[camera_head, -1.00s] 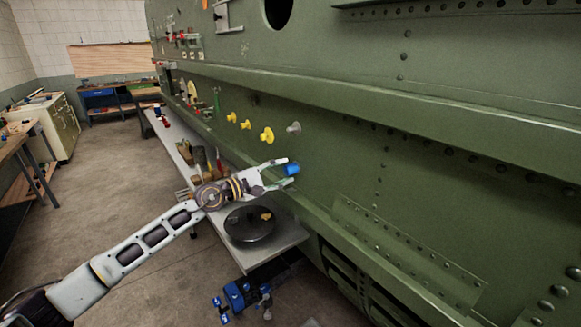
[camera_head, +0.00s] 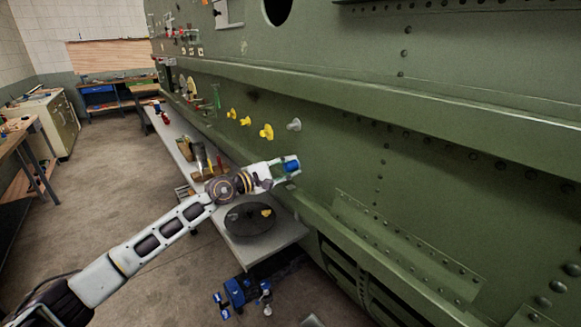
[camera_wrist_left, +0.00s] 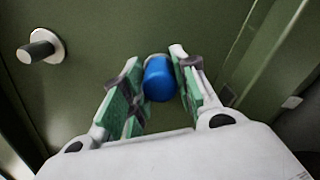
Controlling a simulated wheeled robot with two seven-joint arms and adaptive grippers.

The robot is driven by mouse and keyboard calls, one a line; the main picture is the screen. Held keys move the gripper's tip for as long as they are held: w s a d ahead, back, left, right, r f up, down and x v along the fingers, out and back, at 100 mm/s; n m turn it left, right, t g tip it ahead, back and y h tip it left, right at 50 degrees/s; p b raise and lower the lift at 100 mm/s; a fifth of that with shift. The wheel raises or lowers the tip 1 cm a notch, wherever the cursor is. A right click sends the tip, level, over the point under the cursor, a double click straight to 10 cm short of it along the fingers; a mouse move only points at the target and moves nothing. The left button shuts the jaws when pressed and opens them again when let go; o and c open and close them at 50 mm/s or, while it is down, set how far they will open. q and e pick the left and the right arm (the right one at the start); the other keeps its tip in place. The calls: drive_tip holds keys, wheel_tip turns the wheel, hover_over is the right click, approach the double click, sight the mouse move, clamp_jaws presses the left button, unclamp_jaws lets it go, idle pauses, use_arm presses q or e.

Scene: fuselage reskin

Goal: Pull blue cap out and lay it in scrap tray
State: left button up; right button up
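The blue cap (camera_head: 291,166) sits at the green fuselage skin, and it also shows in the left wrist view (camera_wrist_left: 159,79). My left gripper (camera_head: 286,168) is at the cap, with its fingers on either side of it. In the left wrist view the green-padded fingers (camera_wrist_left: 156,75) are spread; a gap shows on the left side of the cap, and the right finger is close to it. The likely scrap tray is a round black dish (camera_head: 243,226) on the bench below, with a yellow piece (camera_head: 266,212) in it. My right gripper is not in view.
Several yellow plugs (camera_head: 266,131) and a grey plug (camera_head: 294,125) stick out of the skin above and left of the gripper. The grey bench (camera_head: 278,236) runs along the fuselage with brown containers (camera_head: 199,156). Blue items (camera_head: 236,291) are below the bench.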

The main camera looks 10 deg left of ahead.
sight(285, 168)
use_arm(q)
drive_tip(key=shift+c, duration=1.5)
drive_tip(key=shift+a, duration=0.1)
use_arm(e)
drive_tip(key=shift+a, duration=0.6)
use_arm(q)
drive_tip(key=shift+s+a, duration=0.15)
drive_tip(key=shift+s, duration=0.05)
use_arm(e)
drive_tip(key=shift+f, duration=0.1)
use_arm(q)
drive_tip(key=shift+s+a, duration=0.3)
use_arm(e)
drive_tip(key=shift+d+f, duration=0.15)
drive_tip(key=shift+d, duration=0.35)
use_arm(q)
drive_tip(key=shift+s+a+b, duration=0.15)
drive_tip(key=shift+s+b, duration=0.05)
drive_tip(key=shift+b, duration=0.15)
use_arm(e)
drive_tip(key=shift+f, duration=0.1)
use_arm(q)
drive_tip(key=shift+s+a, duration=0.2)
drive_tip(key=shift+a, duration=0.05)
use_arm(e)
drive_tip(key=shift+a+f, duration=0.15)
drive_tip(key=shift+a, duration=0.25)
